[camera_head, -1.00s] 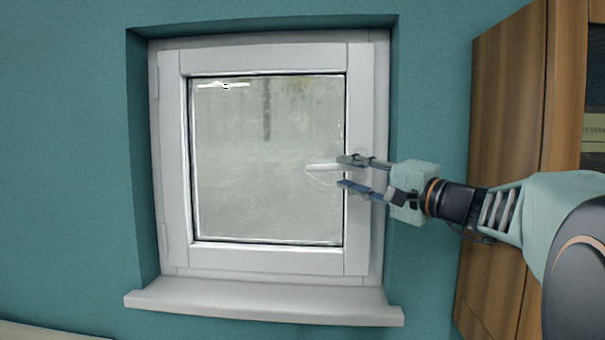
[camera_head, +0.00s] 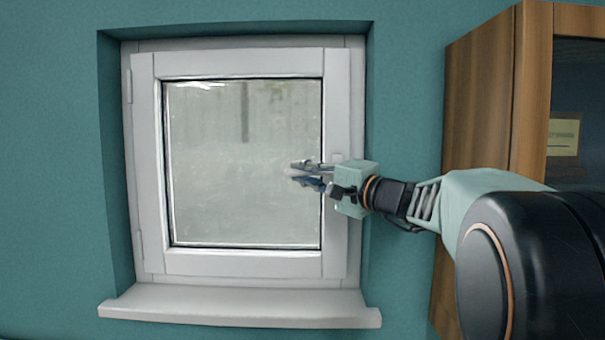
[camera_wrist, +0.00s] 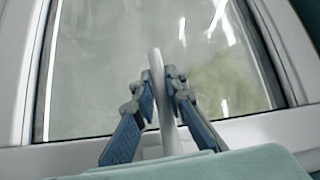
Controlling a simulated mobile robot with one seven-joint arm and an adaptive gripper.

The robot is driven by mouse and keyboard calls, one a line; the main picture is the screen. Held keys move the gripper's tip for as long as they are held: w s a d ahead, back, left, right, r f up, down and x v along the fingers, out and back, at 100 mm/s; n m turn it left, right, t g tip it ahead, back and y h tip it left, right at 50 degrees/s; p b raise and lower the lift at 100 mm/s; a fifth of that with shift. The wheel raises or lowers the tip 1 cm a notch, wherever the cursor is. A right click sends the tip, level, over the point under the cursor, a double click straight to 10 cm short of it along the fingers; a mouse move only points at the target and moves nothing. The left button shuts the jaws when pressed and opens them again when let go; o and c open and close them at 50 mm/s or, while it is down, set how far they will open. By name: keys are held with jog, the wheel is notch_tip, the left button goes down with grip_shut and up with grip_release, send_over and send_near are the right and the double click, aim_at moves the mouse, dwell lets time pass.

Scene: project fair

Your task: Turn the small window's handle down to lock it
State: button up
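The small white window (camera_head: 337,115) is in the head view, its sash lying in the frame. Its white handle (camera_head: 289,172) points left, roughly level, and is mostly hidden behind my fingers. In the wrist view the handle (camera_wrist: 158,75) runs as a pale bar between the two blue-padded fingers. My gripper (camera_head: 303,173) reaches in from the right and is closed around the lever. The wrist view shows the fingertips (camera_wrist: 160,88) close against both sides of the lever, with its free end sticking out past them.
A white sill (camera_head: 240,305) juts out below the window. A wooden cabinet (camera_head: 490,105) with a dark glass front stands to the right, behind my arm. The teal wall (camera_head: 50,180) left of the window is clear.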

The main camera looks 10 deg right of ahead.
grip_shut()
jog(key=shift+f, duration=0.15)
jog(key=shift+s+d+f+n+g+h+p, duration=0.25)
jog(key=shift+d+f+n+g+h+p, duration=0.95)
jog(key=shift+n+h, duration=0.5)
jog(key=shift+s+d+f+n+g+h+p, duration=0.25)
jog(key=shift+d+f+n+g+h+p, duration=1)
jog(key=shift+h, duration=0.65)
jog(key=shift+s+d+f+n+g+h+p, duration=0.25)
jog(key=shift+d+f+n+g+h+p, duration=0.95)
jog(key=shift+n+h, duration=0.55)
jog(key=shift+d+r, duration=0.15)
jog(key=o, duration=0.7)
grip_release()
jog(key=shift+c, duration=0.2)
